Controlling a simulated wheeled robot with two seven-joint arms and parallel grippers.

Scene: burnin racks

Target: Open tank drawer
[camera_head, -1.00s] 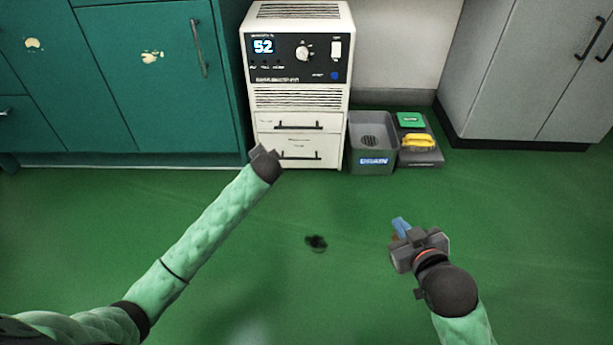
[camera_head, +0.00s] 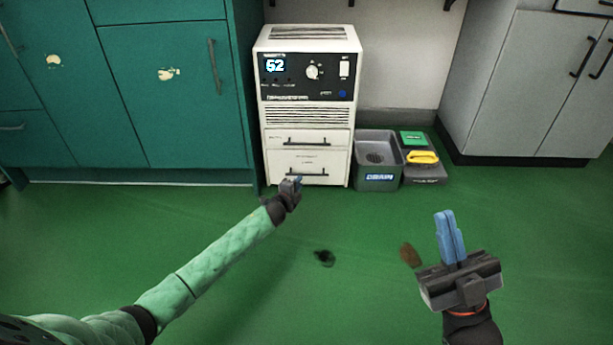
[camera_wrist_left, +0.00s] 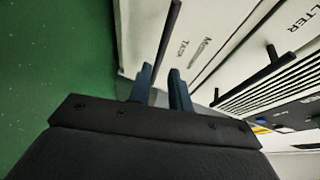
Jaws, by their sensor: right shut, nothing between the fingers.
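The white machine (camera_head: 308,110) has two closed front drawers. The lower one, the tank drawer (camera_head: 335,163), has a dark bar handle (camera_head: 315,174); its label shows in the left wrist view, where the handle (camera_wrist_left: 168,42) runs up from the fingertips. My left gripper (camera_head: 298,182) is at the handle's left part. In the left wrist view the fingers (camera_wrist_left: 160,80) stand apart, with the near end of the bar at the gap; contact cannot be told. My right gripper (camera_head: 449,228) is shut and empty over the floor at right.
The upper drawer's handle (camera_head: 307,143) is just above; it also shows in the left wrist view (camera_wrist_left: 255,78). A grey drain bin (camera_head: 379,183) and a grey box (camera_head: 425,173) with a yellow handle stand right of the machine. Teal cabinets (camera_head: 130,100) are left.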

